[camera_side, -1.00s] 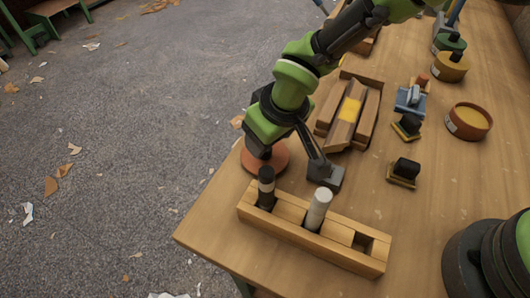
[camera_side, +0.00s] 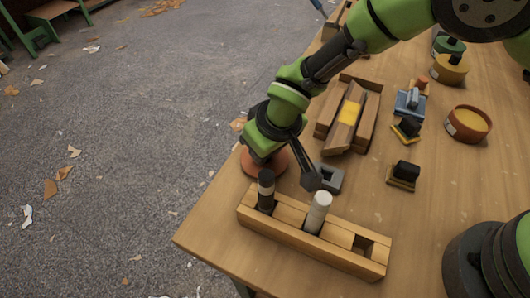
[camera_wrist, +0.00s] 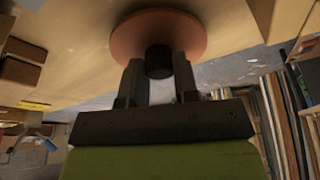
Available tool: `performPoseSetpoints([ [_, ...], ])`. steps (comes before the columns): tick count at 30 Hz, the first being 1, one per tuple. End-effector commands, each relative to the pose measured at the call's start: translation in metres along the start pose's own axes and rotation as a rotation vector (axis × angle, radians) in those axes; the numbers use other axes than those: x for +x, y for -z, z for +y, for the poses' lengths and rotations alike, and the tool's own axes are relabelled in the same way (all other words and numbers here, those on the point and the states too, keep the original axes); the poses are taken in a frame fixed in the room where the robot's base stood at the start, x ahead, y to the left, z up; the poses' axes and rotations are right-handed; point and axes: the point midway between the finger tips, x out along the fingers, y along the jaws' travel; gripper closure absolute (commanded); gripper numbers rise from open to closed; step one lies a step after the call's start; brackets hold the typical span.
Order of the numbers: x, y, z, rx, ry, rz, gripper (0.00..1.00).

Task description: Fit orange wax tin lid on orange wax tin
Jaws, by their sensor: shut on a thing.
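The orange wax tin lid is a flat orange-brown disc (camera_side: 279,165) at the near left of the table, partly hidden by my arm in the side view. In the wrist view the lid (camera_wrist: 158,28) fills the top middle, with its black knob (camera_wrist: 159,62) between my fingers. My gripper (camera_wrist: 158,70) is shut on that knob. Whether the lid touches the table, I cannot tell. The orange wax tin (camera_side: 468,125) is an open, round orange-brown tin with yellow wax and a pale label, at the right of the table.
A wooden rack (camera_side: 330,245) with a black and a white cylinder stands in front of the lid. A grey block (camera_side: 332,179) lies right of my gripper. A wooden mitre-like fixture (camera_side: 348,112), black-knobbed blocks (camera_side: 403,175) and yellow (camera_side: 450,70) and green tins lie farther off.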

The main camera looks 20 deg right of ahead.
Motion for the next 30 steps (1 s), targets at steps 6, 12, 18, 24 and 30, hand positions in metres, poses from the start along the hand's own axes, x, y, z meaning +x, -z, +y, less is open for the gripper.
performPoseSetpoints([
  [6, -0.018, 0.007, 0.000, 0.000, 0.001, 0.005, 0.95],
  [12, -0.059, 0.019, 0.000, 0.002, 0.001, 0.006, 0.95],
  [18, -0.088, 0.028, 0.003, 0.007, -0.002, 0.003, 0.95],
  [24, -0.096, 0.032, 0.055, 0.100, -0.029, -0.002, 0.95],
  [30, -0.100, 0.018, 0.155, 0.287, -0.083, -0.006, 0.95],
])
